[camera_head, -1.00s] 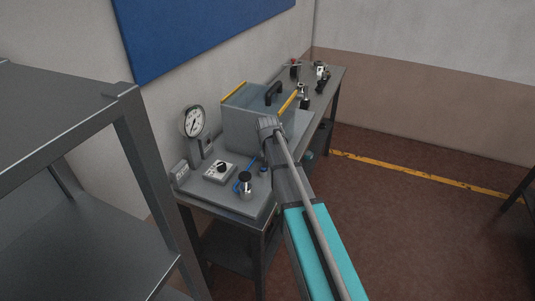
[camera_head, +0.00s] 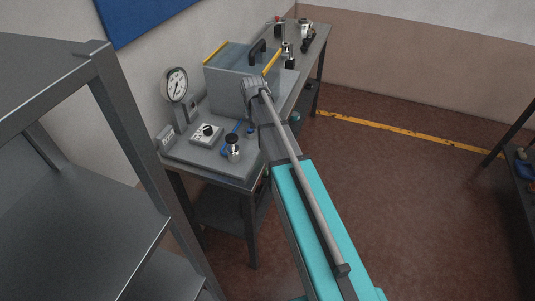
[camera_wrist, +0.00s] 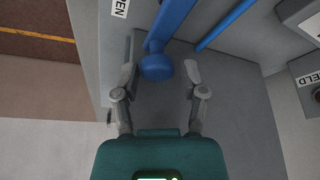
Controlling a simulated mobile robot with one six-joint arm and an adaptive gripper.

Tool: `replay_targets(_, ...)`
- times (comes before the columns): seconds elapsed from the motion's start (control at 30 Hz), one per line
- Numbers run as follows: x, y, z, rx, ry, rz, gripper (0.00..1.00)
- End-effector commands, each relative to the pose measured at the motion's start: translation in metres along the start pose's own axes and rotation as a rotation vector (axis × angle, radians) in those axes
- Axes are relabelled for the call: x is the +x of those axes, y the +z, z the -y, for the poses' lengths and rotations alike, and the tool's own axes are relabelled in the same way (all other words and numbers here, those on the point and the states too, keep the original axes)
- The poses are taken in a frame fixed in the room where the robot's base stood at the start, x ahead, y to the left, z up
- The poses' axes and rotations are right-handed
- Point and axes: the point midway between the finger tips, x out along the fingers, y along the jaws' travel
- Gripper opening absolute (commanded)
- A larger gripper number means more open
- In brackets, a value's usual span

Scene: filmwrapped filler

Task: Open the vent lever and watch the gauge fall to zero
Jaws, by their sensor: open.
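The round pressure gauge (camera_head: 176,84) stands upright on a post at the back left of the bench; its needle is too small to read. In the wrist view, a blue lever with a round end (camera_wrist: 157,67) lies beside a label ending in "PEN" (camera_wrist: 121,7). My gripper (camera_wrist: 161,76) is open, with one finger on each side of the lever's round end. I see no clear finger contact with it. In the head view my arm hides the gripper and most of this lever.
The bench carries a white knob box (camera_head: 207,134), a black-capped cylinder (camera_head: 233,147) and a grey chamber (camera_head: 232,88) with a black handle. A thin blue tube (camera_wrist: 224,25) runs right of the lever. A metal shelf (camera_head: 75,95) stands at left.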

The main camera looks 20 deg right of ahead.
Motion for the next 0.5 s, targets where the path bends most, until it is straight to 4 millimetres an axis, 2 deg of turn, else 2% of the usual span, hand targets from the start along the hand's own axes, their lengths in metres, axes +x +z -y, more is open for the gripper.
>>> replay_targets(0.5,0.002,-0.004,0.011,-0.259,-0.108,0.000,0.55)
